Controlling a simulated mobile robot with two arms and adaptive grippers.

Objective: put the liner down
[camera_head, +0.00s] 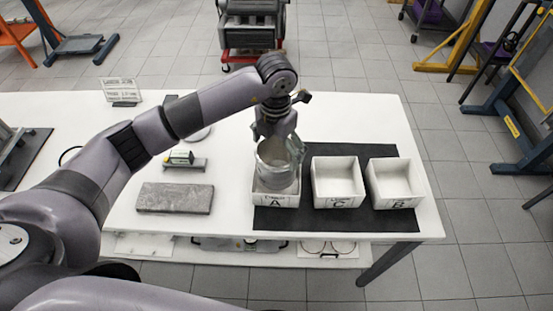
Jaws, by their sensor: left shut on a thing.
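The liner (277,177) is a grey, shiny hollow cylinder at the middle of the head view. My left gripper (277,142) comes down from above and is shut on the liner's upper wall. The liner is upright at the white box marked A (275,201), with its lower part inside or just above the box opening. I cannot tell whether it touches the box floor. The box marked C (338,180) and the box marked B (394,182) stand to the right and look empty. My right gripper is not in view.
The boxes stand on a black mat (330,221) on the white table (232,207). A sign (121,90) stands at the back left. An engine on a red stand (252,25) is beyond the table.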

